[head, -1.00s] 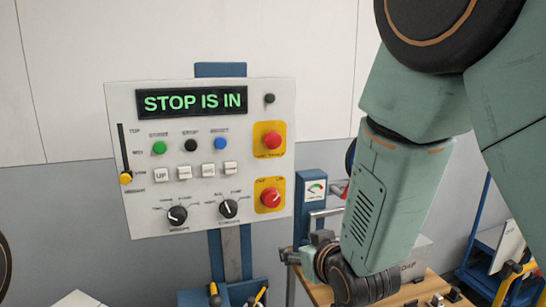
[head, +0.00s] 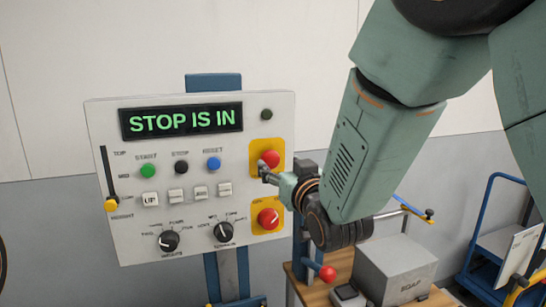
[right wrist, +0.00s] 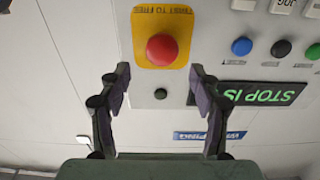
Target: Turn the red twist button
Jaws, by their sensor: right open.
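The red twist button (head: 270,158) is a round knob on the upper yellow plate (head: 256,147) at the right of a pale control panel. In the right wrist view the button (right wrist: 162,50) shows upside down, and its plate is lettered along one edge with "TO FREE". My right gripper (head: 268,173) is in front of this plate, its fingertips overlapping the button's lower edge. In the right wrist view the fingers (right wrist: 158,76) are wide open and empty, with the button ahead of the gap and no visible contact. My left gripper is not in view.
The panel's green display (head: 181,121) reads "STOP IS IN". A second red knob (head: 268,219) with a white mark sits on a lower yellow plate. Small buttons, dials (head: 170,241) and a slider (head: 111,205) fill the left. A bench with a grey box (head: 395,265) stands below right.

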